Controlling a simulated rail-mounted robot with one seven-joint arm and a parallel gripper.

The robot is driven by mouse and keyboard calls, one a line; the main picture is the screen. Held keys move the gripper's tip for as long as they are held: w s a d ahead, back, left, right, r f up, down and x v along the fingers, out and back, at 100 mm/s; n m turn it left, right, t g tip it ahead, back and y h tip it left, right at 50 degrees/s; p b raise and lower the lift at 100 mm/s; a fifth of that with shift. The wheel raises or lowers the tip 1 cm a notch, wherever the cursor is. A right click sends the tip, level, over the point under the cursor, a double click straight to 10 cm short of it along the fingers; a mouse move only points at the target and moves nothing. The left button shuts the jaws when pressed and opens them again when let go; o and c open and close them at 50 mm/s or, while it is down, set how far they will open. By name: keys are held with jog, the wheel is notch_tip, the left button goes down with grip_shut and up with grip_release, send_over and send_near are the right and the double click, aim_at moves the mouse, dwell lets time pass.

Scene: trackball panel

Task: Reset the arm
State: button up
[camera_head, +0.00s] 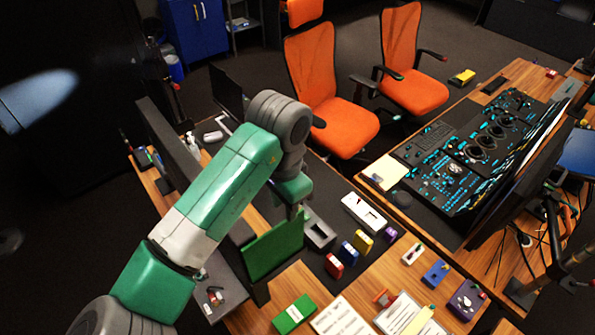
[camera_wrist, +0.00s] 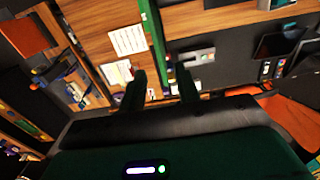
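My arm reaches from the lower left over the desk in the head view. My gripper (camera_head: 294,205) points down there, close above the upper right corner of a green upright panel (camera_head: 272,250); the arm partly hides that spot. In the wrist view my gripper (camera_wrist: 160,84) has its two dark fingers spread apart, with nothing clamped between them. The green panel (camera_wrist: 152,35) shows as a thin strip running up beyond the gap between the fingers. I cannot tell whether the fingers touch it.
A dark monitor (camera_head: 168,140) stands left of the arm. A black trackball console (camera_head: 480,150) and orange chairs (camera_head: 325,95) are farther right and behind.

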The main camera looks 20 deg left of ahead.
jog(key=w+d+r+m+t+h+p, duration=0.1)
jog(key=w+d+r+t, duration=0.2)
jog(key=d, duration=0.4)
jog(key=w+d+r+t+h, duration=0.1)
jog(key=d+r+t, duration=0.1)
jog(key=d+r, duration=0.35)
jog(key=w+d+r+m+t+h+p, duration=0.1)
jog(key=w+d+r+t, duration=0.25)
jog(key=d, duration=0.35)
jog(key=s+d+r+t+h+p, duration=0.25)
jog(key=d+r+t, duration=0.3)
jog(key=r, duration=0.75)
jog(key=s+a+r+n+t+y, duration=0.3)
jog(key=s+a+r+n+t, duration=0.1)
jog(key=s+r, duration=0.5)
jog(key=s+a+r+n+t+y+p, duration=0.1)
jog(key=s+a+r+n+t+y, duration=0.2)
jog(key=s+r+t, duration=0.4)
notch_tip(320, 180, up, 3)
jog(key=s+a+n, duration=0.1)
jog(key=s, duration=0.2)
jog(key=shift+a+f, duration=0.15)
jog(key=shift+a, duration=0.15)
jog(key=shift+w+f, duration=0.1)
